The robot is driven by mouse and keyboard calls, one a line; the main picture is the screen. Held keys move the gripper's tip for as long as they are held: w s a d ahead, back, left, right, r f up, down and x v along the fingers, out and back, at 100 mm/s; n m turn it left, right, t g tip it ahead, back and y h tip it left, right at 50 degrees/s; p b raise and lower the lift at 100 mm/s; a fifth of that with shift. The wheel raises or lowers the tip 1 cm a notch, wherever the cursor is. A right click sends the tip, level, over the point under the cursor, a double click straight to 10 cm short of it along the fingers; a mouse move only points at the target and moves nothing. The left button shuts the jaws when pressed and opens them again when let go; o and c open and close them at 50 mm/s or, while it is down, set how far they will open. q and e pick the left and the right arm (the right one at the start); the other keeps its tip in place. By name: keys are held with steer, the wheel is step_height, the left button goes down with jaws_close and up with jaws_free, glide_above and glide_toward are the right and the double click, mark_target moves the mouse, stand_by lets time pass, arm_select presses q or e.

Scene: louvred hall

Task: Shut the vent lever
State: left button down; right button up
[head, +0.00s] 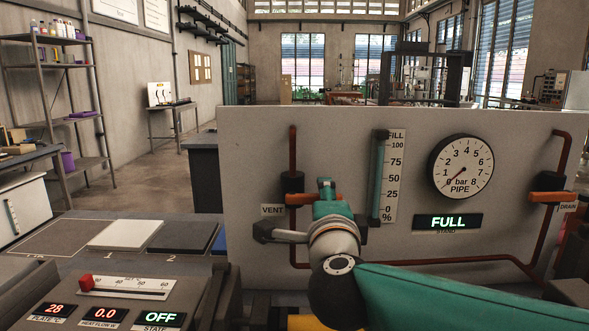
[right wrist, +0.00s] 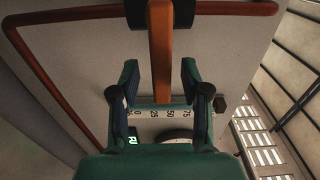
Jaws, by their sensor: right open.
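The orange vent lever (head: 299,199) is on the upright panel at the left, beside the VENT label (head: 272,210). It lies level, across the vertical brown pipe. My right gripper (head: 325,187) is in front of its right end and hides part of it. In the right wrist view the lever (right wrist: 161,50) reaches down from a black valve body (right wrist: 160,13) into the space between the fingers of my right gripper (right wrist: 160,85). The fingers are open, with a gap showing on both sides of the lever. My left gripper is not in view.
The panel (head: 250,150) also carries a fill gauge (head: 390,175), a round pressure dial (head: 461,166), a FULL display (head: 447,222) and an orange drain lever (head: 551,197) at the right. A console (head: 110,305) with a red slider stands at the front left.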

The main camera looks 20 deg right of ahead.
steer(key=v, duration=0.7)
steer(key=shift+r, duration=0.1)
